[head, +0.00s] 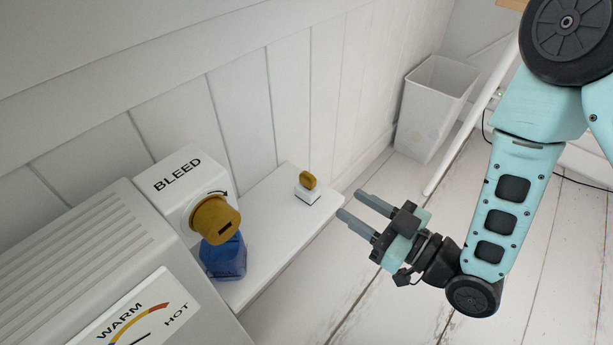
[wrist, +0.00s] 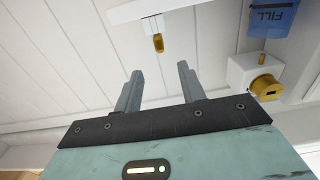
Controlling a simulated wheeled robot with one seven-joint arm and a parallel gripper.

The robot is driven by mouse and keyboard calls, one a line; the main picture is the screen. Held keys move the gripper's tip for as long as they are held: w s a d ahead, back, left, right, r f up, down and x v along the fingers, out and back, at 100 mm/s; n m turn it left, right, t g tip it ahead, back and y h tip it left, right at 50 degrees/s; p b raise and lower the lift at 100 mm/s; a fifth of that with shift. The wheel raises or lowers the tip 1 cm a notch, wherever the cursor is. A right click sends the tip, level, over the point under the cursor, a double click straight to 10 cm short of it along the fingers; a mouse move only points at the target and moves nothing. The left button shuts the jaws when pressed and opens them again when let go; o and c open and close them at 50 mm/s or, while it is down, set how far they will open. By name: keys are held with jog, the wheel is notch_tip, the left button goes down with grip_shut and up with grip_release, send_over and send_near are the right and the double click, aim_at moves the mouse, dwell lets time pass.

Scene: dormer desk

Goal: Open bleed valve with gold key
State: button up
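The gold key (head: 308,180) stands upright in a small white holder (head: 308,195) on the white shelf. The key also shows in the wrist view (wrist: 158,43), beyond my fingertips. The bleed valve is a gold round knob (head: 212,213) with a dark slot in its face, on a white box marked BLEED (head: 180,172); the knob also shows at the right of the wrist view (wrist: 266,87). A curved arrow is printed beside it. My gripper (head: 350,203) is open and empty, to the right of the key and apart from it.
A blue container (head: 226,262) sits below the valve; its FILL label shows in the wrist view (wrist: 270,20). A ribbed white heater with a WARM/HOT dial (head: 135,318) stands at lower left. A white bin (head: 432,105) stands at the back. Floor right of the shelf (head: 262,235) is clear.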

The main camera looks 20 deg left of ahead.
aim_at(308, 185)
jog(key=b+x, duration=0.4)
jog(key=x, duration=0.9)
jog(key=shift+w+a, duration=0.15)
jog(key=shift+a, duration=0.15)
grip_shut()
